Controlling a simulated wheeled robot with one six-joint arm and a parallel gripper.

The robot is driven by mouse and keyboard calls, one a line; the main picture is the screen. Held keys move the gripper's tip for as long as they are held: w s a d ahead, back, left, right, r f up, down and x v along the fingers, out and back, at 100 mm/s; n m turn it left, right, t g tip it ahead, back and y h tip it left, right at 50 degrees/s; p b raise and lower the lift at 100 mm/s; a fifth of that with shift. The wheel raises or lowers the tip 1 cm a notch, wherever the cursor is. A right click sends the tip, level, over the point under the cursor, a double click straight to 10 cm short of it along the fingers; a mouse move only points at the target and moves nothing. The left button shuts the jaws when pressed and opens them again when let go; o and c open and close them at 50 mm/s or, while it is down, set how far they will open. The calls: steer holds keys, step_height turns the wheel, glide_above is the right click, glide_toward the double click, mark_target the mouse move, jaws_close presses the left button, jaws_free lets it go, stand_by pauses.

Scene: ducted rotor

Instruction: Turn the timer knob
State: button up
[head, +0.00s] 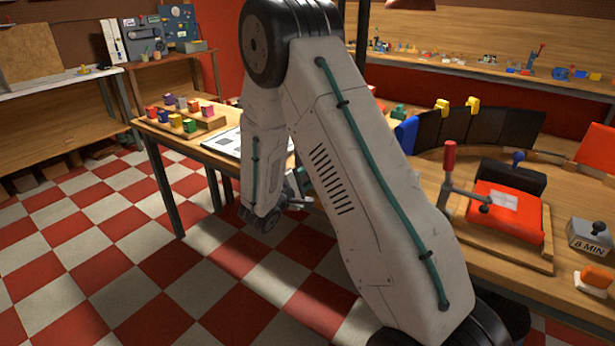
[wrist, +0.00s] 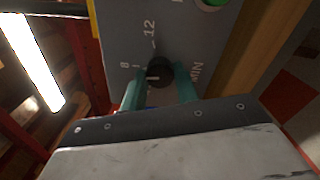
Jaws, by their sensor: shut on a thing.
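The black timer knob (wrist: 160,70) sits on a grey dial panel (wrist: 185,35) in the wrist view. My gripper (wrist: 160,88) has its two teal fingers on either side of the knob and is shut on it. A short white mark on the knob points left, close to the tick by the printed 8. A 12 is printed above the knob and MIN to its right. In the head view my gripper (head: 297,190) is partly hidden behind my arm, and I cannot make out the knob there.
A green button (wrist: 211,2) is at the panel's top edge in the wrist view. In the head view, a grey block reading 8 MIN (head: 588,241) and a red clamped pad (head: 508,215) stand on the right bench. Coloured blocks (head: 182,115) stand on a board at left.

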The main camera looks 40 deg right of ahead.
steer(key=shift+m, duration=0.7)
steer(key=o, duration=1)
steer(key=shift+c, duration=0.2)
steer(key=shift+a, duration=0.1)
steer(key=v, duration=0.7)
steer(key=shift+s+a, duration=0.15)
steer(key=shift+a, duration=0.15)
